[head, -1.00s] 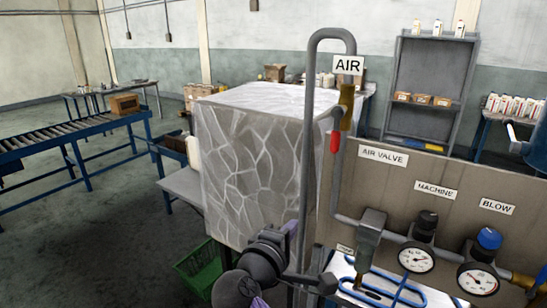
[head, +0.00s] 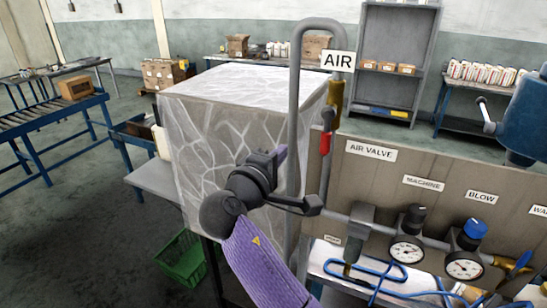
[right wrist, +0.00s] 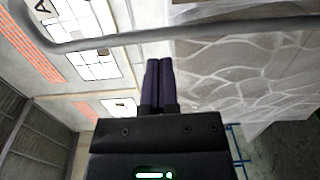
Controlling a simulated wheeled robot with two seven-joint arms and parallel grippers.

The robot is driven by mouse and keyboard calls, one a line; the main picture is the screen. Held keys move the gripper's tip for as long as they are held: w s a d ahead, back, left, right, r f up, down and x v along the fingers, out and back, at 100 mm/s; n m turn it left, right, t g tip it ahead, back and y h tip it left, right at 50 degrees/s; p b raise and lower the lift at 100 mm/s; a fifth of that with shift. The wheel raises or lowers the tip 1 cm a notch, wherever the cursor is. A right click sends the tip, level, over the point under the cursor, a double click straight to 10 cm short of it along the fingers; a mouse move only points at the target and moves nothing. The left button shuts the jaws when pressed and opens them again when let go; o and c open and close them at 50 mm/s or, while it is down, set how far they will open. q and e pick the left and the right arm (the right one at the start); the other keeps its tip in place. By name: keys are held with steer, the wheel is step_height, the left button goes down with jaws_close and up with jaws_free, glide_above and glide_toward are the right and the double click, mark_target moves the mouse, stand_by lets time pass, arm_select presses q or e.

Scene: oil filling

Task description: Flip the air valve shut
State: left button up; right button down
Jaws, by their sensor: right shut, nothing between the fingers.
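The air valve has a brass body (head: 335,96) on the vertical grey pipe, below the AIR sign (head: 337,61). Its red handle (head: 325,143) hangs down along the pipe. My right gripper (head: 281,154) is raised to the left of the handle, close to the looped grey pipe (head: 294,110) in the picture, and apart from the handle. In the right wrist view its dark purple fingers (right wrist: 158,84) are together and empty. The grey pipe (right wrist: 105,41) crosses beyond their tips; the red handle does not show there. My left gripper is not in view.
The panel (head: 420,175) with an AIR VALVE label (head: 371,150), gauges (head: 407,250) and knobs stands at right. A large stone-patterned block (head: 190,135) stands behind my gripper. A green crate (head: 180,258) sits on the floor. Blue hose (head: 375,270) lies below the panel.

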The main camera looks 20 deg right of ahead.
mark_target(326, 132)
steer(key=d+p, duration=0.2)
steer(key=d, duration=0.4)
steer(key=shift+d+p, duration=0.15)
steer(key=shift+p, duration=0.25)
